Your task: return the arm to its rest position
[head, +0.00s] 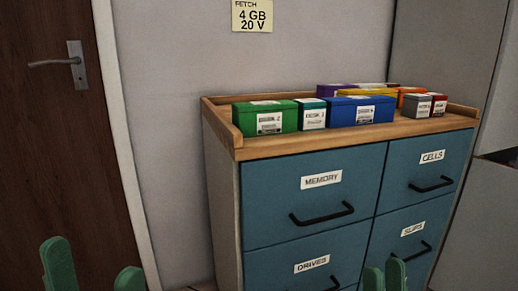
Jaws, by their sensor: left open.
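My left gripper (95,268) shows at the bottom left of the head view as two green fingertips set well apart. It is open, with nothing visible between the tips. My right gripper (385,275) shows at the bottom right as two green fingertips close together, in front of the lower drawers. Whether a gap lies between them is not clear. Both arms behind the fingertips are out of the picture.
A cabinet with blue drawers (265,207) and a wooden top (300,139) stands ahead. Several coloured boxes, including a green box (242,118) and a blue box (345,106), sit on top. A dark door (60,150) is at the left. A note (252,16) hangs on the wall.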

